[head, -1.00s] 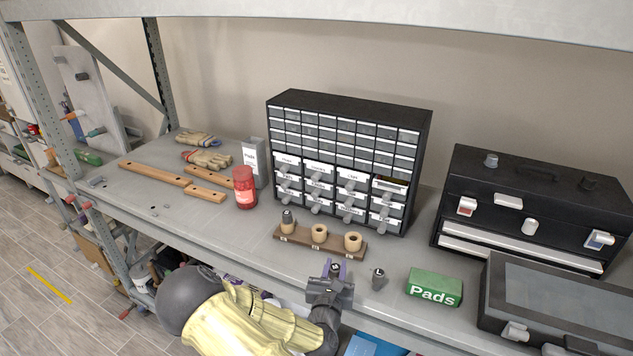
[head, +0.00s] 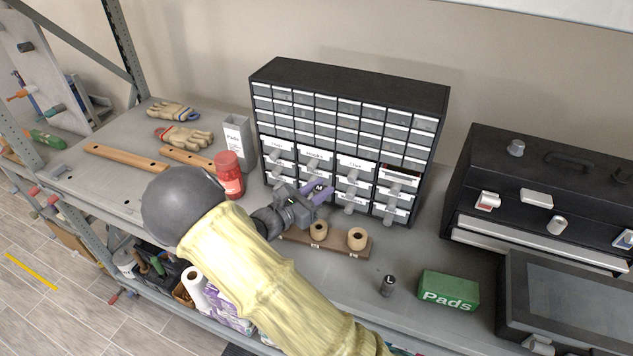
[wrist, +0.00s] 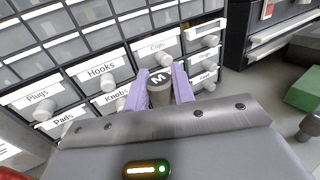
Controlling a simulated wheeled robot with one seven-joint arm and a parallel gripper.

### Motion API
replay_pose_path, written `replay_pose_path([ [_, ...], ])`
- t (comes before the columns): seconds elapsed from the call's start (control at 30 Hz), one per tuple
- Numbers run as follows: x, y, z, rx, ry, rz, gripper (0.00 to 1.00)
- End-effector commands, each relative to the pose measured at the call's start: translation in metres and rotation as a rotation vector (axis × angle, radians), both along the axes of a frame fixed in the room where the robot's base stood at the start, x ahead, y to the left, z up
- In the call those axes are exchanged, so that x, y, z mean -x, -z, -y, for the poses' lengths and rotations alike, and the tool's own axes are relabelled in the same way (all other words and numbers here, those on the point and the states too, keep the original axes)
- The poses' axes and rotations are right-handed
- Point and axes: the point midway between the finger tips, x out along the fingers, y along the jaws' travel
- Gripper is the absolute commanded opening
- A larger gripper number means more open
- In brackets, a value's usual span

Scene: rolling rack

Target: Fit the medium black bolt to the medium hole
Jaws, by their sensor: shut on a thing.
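My gripper (head: 314,194) is shut on the medium black bolt, whose grey-black top marked "M" (wrist: 159,79) shows between the purple fingers in the wrist view. In the head view the bolt top (head: 319,187) is just visible, and its lower part is hidden. The gripper is above the left part of the brown wooden board (head: 339,246). The board's left end is hidden behind my gripper. Another dark bolt (head: 388,286) stands upright on the shelf, right of the board.
A drawer cabinet (head: 345,120) stands close behind the board and gripper. A red jar (head: 230,176) is to the left. A green Pads box (head: 448,291) and a black toolbox (head: 550,190) are to the right. Shelf between board and Pads box is mostly clear.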

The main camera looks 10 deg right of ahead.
Motion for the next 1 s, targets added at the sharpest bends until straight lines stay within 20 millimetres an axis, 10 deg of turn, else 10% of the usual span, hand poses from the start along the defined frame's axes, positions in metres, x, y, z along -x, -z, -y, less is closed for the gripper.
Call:
replay_pose_path([
  [1.0,0.000,0.050,-0.001,-0.007,-0.003,-0.003,0.00],
])
